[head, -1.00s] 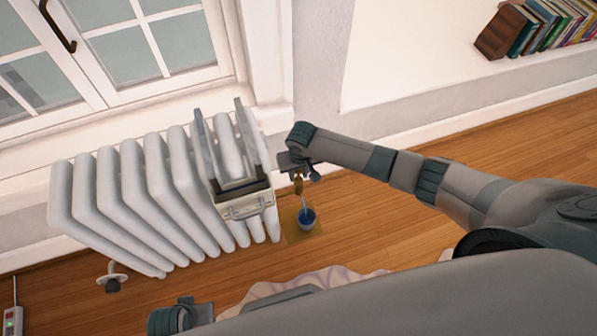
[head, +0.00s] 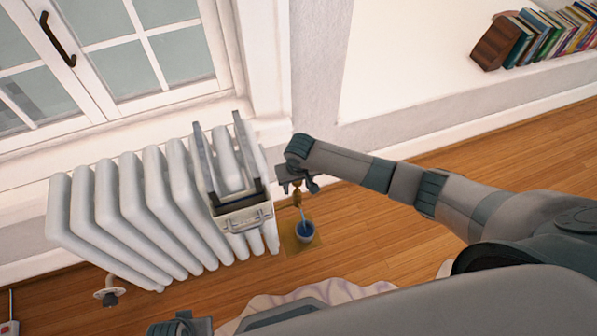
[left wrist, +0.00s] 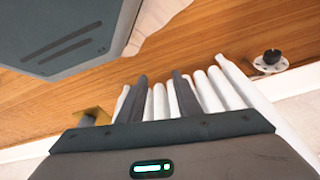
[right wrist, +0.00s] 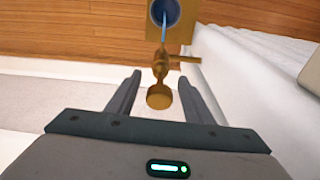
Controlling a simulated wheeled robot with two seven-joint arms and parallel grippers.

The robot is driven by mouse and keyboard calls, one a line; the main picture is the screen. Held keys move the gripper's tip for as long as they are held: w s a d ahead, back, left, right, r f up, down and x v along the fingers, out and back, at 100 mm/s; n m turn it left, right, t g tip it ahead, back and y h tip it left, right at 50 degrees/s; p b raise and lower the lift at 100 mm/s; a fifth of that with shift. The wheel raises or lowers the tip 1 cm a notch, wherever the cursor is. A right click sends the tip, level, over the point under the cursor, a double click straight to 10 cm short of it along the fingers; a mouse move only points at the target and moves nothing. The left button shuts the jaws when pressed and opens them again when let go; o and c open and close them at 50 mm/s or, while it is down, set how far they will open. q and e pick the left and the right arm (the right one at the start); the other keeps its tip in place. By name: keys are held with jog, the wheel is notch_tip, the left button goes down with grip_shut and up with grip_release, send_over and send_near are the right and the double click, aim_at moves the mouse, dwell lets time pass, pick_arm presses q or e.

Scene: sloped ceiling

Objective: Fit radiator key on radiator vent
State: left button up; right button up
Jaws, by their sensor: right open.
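My right gripper (head: 298,186) is open at the right end of the white radiator (head: 130,215). In the right wrist view, its fingers (right wrist: 160,97) stand apart on both sides of a round brass piece, which looks like the radiator key (right wrist: 158,97). That piece is in line with a brass fitting, which looks like the vent (right wrist: 162,66), with a side arm toward the radiator. I cannot tell exactly where key and vent meet. A thin blue stream runs from the brass into a blue cup (head: 305,231). My left gripper (left wrist: 158,98) looks open and empty.
The cup stands on a tan mat (head: 290,243). A valve (head: 108,292) sticks out low at the radiator's left. Wooden floor (head: 400,240) is free to the right.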

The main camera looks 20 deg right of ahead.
pick_arm(q)
notch_tip(320, 180, down, 7)
jog(key=s+p, duration=0.1)
jog(key=p, duration=0.1)
jog(key=shift+a, duration=0.3)
pick_arm(e)
notch_tip(320, 180, up, 17)
jog(key=s, duration=0.2)
jog(key=shift+s+f, duration=0.15)
jog(key=shift+s, duration=0.1)
pick_arm(q)
jog(key=shift+s, duration=0.15)
